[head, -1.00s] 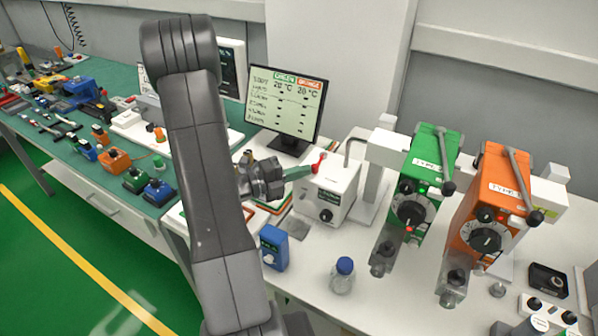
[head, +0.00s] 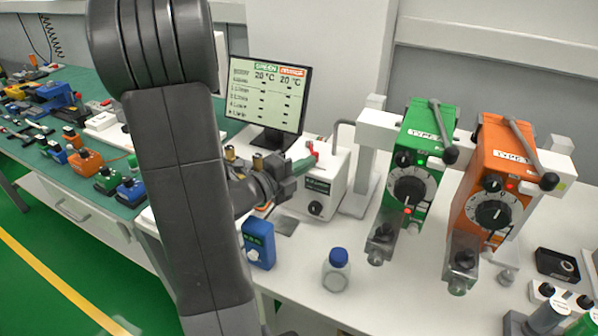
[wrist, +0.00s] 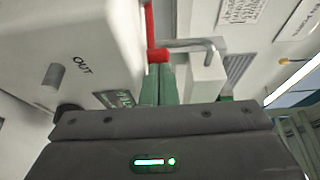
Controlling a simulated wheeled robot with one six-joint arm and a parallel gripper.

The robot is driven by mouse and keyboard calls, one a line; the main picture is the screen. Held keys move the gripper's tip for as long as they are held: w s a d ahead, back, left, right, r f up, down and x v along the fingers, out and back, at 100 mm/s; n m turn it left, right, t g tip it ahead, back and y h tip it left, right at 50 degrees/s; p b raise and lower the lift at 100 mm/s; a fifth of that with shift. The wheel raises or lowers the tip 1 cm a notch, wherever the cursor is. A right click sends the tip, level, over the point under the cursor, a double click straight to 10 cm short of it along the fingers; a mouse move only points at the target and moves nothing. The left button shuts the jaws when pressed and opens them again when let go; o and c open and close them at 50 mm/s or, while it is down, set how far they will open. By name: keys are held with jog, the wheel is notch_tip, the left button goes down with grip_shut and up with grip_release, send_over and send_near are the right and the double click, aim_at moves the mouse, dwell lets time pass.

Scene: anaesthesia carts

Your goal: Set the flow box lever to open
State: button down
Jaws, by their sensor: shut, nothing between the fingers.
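The flow box (head: 322,186) is a white box on the white bench, right of my arm in the head view. Its red lever (head: 312,150) is at the box's top left edge. In the wrist view the flow box (wrist: 70,50) fills the left side, with an "OUT" marking, and the lever (wrist: 151,28) stands along its edge with a red end. My gripper (head: 305,164) has green fingers, shut and empty, at the lever. In the wrist view the fingertips (wrist: 160,72) are just below the red end; I cannot tell whether they touch.
A monitor (head: 268,98) stands behind my gripper. A blue box (head: 258,243) and a blue-capped bottle (head: 336,270) stand in front. Green (head: 424,150) and orange (head: 497,180) vaporizer units are to the right. A bent grey pipe (wrist: 190,44) is near the lever.

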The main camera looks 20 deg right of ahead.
dwell(0.4)
notch_tip(320, 180, up, 9)
jog(key=p, duration=0.1)
jog(key=w+a+f+m+g+p, duration=0.1)
jog(key=a+f+m+g, duration=0.2)
jog(key=a, duration=0.4)
jog(key=w+a+f+g+p, duration=0.1)
jog(key=a+f+g, duration=0.1)
jog(key=a+f, duration=0.5)
jog(key=shift+h, duration=0.4)
jog(key=d+p, duration=0.1)
jog(key=d, duration=0.3)
jog(key=d+p, duration=0.1)
jog(key=d, duration=0.3)
jog(key=d+r+p, duration=0.1)
jog(key=d+p, duration=0.1)
jog(key=d, duration=0.2)
jog(key=shift+r, duration=0.1)
jog(key=shift+d, duration=0.7)
